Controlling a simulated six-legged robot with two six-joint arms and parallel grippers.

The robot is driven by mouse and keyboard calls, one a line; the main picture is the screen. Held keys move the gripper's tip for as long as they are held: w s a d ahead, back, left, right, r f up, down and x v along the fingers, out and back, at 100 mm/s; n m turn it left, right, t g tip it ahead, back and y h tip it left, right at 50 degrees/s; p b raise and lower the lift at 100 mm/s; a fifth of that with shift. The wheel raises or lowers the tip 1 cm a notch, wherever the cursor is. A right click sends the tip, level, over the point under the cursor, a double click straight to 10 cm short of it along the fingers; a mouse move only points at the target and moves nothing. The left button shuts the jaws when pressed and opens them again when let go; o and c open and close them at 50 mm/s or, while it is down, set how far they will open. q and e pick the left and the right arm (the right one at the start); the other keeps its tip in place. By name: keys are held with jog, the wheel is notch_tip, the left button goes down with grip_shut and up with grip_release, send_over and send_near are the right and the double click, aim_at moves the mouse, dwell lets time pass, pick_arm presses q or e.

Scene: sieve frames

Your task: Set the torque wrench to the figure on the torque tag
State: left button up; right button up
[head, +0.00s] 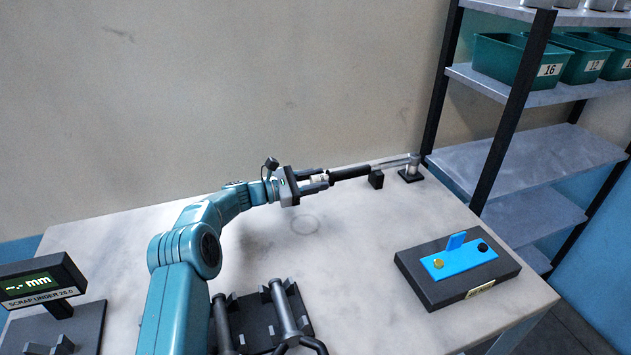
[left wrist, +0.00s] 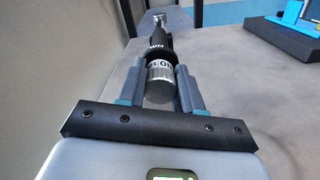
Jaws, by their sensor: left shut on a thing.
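The torque wrench (head: 351,172) lies along the back of the table, its black grip toward my left gripper and its metal shaft running right to a post. My left gripper (head: 316,181) is shut on the wrench's end knob. In the left wrist view the knurled silver knob (left wrist: 159,84) sits between the fingers of the left gripper (left wrist: 161,76). Just beyond it is a dark scale band (left wrist: 160,62) with white figures, seemingly a 10, and Nm lettering further up. A small pale label (head: 480,288) is on a dark block; its text is unreadable, so I cannot tell if it is the torque tag.
A black support (head: 376,179) and a dark-based post (head: 411,174) stand at the wrench. A dark block with a blue plate (head: 459,262) is at right. A black rack (head: 251,322) and a display unit (head: 38,283) are in front. Shelving (head: 530,166) stands at right.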

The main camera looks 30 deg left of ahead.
pick_arm(q)
jog(key=shift+r+n, duration=0.1)
jog(key=shift+n, duration=0.7)
jog(key=o, duration=1)
jog(key=shift+o, duration=0.2)
jog(key=b+v, duration=0.1)
jog(key=v, duration=1.5)
jog(key=shift+s+a+b, duration=0.15)
jog(key=shift+a+b, duration=0.05)
jog(key=shift+b, duration=0.2)
